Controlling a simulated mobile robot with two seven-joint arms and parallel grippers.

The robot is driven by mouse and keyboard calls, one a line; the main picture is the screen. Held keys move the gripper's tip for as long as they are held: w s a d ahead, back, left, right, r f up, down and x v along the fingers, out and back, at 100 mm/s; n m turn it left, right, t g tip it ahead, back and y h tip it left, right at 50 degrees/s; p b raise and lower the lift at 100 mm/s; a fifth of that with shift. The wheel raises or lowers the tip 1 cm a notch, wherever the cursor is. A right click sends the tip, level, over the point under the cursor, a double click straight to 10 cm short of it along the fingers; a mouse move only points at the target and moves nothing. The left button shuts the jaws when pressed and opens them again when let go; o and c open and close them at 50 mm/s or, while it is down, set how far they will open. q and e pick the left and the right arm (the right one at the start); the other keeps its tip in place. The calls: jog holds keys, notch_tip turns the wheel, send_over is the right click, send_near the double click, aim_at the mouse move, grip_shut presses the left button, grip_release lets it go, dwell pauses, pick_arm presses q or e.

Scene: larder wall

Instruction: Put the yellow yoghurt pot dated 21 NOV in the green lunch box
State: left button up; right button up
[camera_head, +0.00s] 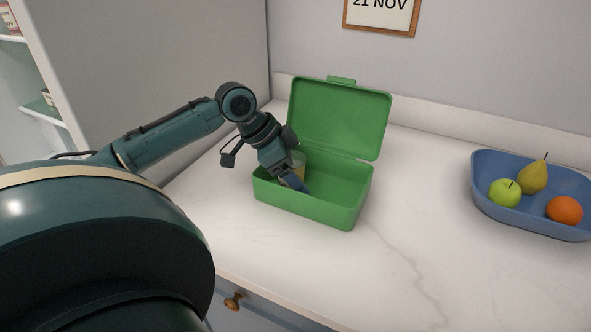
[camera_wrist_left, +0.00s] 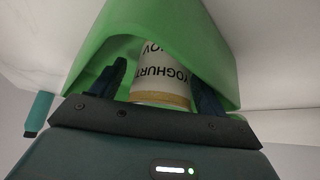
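The green lunch box (camera_head: 310,206) stands on the counter with its lid (camera_head: 338,118) raised. My left gripper (camera_head: 294,182) reaches down into the left part of the box. A pale pot with a yellowish band (camera_head: 299,160) is at the gripper, inside the box and partly hidden by it. In the left wrist view the pot (camera_wrist_left: 160,72) shows "YOGHURT" and "OV"; the day number is not visible. The left fingers (camera_wrist_left: 160,88) stand on both sides of the pot, with a gap showing beside it, so they look open. My right gripper is not in view.
A blue tray (camera_head: 490,205) with a green apple (camera_head: 505,193), a pear (camera_head: 533,177) and an orange (camera_head: 565,210) stands at the right. A framed sign (camera_head: 381,14) reading "21 NOV" hangs on the wall. The counter between box and tray is clear.

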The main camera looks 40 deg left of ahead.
pick_arm(q)
jog(key=shift+r, duration=0.1)
jog(key=v, duration=1.2)
jog(key=shift+p, duration=0.35)
